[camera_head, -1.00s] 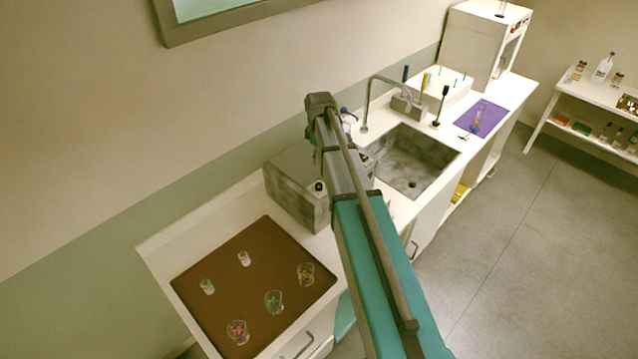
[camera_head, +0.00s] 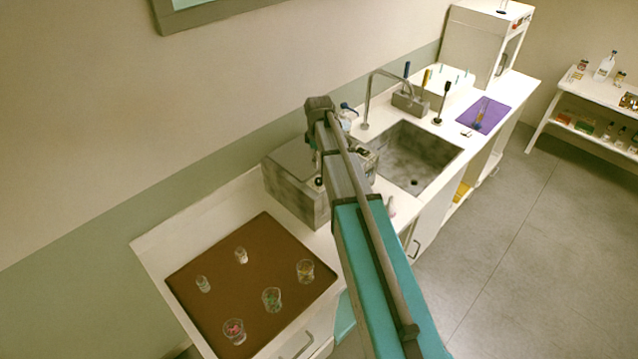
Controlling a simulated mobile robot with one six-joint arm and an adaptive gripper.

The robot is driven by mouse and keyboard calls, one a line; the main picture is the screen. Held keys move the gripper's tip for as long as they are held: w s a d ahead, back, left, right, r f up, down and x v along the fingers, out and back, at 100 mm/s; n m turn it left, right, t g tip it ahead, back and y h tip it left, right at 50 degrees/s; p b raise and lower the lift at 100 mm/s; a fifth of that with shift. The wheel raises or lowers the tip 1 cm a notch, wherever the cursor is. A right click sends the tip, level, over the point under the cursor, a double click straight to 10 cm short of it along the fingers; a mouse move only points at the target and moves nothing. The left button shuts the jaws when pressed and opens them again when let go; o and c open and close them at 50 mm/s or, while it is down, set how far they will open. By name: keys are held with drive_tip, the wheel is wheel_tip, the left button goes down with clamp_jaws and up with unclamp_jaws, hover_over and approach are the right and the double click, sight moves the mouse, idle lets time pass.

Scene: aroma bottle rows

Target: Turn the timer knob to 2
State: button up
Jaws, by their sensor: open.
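A grey box-shaped appliance (camera_head: 292,195) stands on the white counter against the wall. A small dark knob-like part (camera_head: 319,182) shows on it at the left edge of my arm. Its marks are too small to read, so I cannot tell its setting. My arm crosses in front of the appliance and hides much of its front. My gripper is hidden behind my own arm, and I cannot make out its fingers. A grey part (camera_head: 368,160) shows at the right edge of the arm; I cannot tell what it belongs to.
Left of the appliance, a brown mat (camera_head: 213,301) holds several small glass containers. Right of it are a sink (camera_head: 405,158) with a faucet (camera_head: 368,95) and a purple mat (camera_head: 483,114). A small pale object (camera_head: 390,207) stands by the counter's front edge.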

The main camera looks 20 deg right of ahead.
sight(319, 179)
drive_tip(key=shift+f+b, duration=4.25)
drive_tip(key=shift+f, duration=0.3)
clamp_jaws()
